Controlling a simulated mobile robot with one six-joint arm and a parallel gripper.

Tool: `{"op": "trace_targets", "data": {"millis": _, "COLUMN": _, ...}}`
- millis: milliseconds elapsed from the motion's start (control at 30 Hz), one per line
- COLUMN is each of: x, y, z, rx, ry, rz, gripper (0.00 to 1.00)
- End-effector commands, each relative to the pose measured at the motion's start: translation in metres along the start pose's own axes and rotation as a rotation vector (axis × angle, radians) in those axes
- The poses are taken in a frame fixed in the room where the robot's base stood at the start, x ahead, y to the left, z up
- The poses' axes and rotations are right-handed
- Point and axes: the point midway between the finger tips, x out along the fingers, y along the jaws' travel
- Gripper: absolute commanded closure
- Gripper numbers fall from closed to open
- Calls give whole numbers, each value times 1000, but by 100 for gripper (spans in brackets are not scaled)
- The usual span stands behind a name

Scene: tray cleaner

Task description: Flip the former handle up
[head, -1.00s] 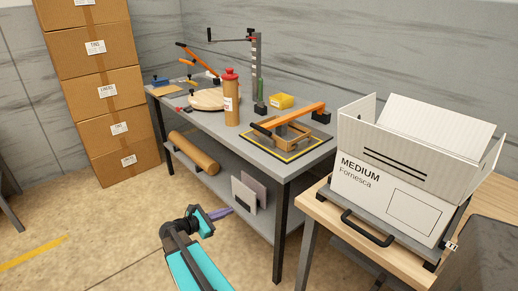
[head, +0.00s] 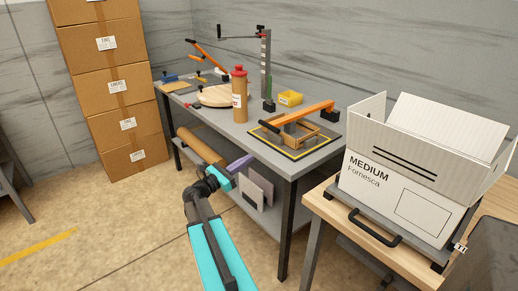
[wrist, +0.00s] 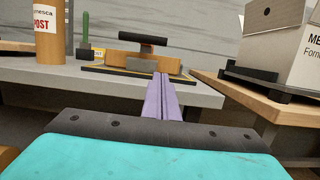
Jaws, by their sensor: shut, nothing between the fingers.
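The former (head: 303,134) is a wooden frame on a black mat with a yellow border, at the near end of the grey bench. Its handle is an orange lever (head: 305,115) with a black grip (head: 269,126), lying low across the frame. My gripper (head: 252,158) has purple fingers, shut and empty, in front of the bench's front edge and apart from the handle. In the wrist view the fingertips (wrist: 161,76) point toward the former.
A brown bottle with a red cap (head: 240,95) stands left of the former. A white box (head: 400,190) sits on a wooden table (head: 318,205) at right. The bench's lower shelf holds a brown roll (head: 200,147) and panels.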

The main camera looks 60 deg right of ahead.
Motion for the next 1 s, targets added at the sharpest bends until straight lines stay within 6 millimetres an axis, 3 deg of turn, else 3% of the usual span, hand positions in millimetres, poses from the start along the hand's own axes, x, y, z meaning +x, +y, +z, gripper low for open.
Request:
{"op": "trace_targets", "data": {"millis": 267, "x": 21, "y": 0, "z": 0, "rx": 0, "ry": 0, "rz": -2, "gripper": 100}}
{"op": "trace_targets", "data": {"millis": 833, "x": 102, "y": 0, "z": 0, "rx": 0, "ry": 1, "rz": -3, "gripper": 100}}
{"op": "trace_targets", "data": {"millis": 1000, "x": 116, "y": -1, "z": 18, "rx": 2, "ry": 0, "rz": -3, "gripper": 100}}
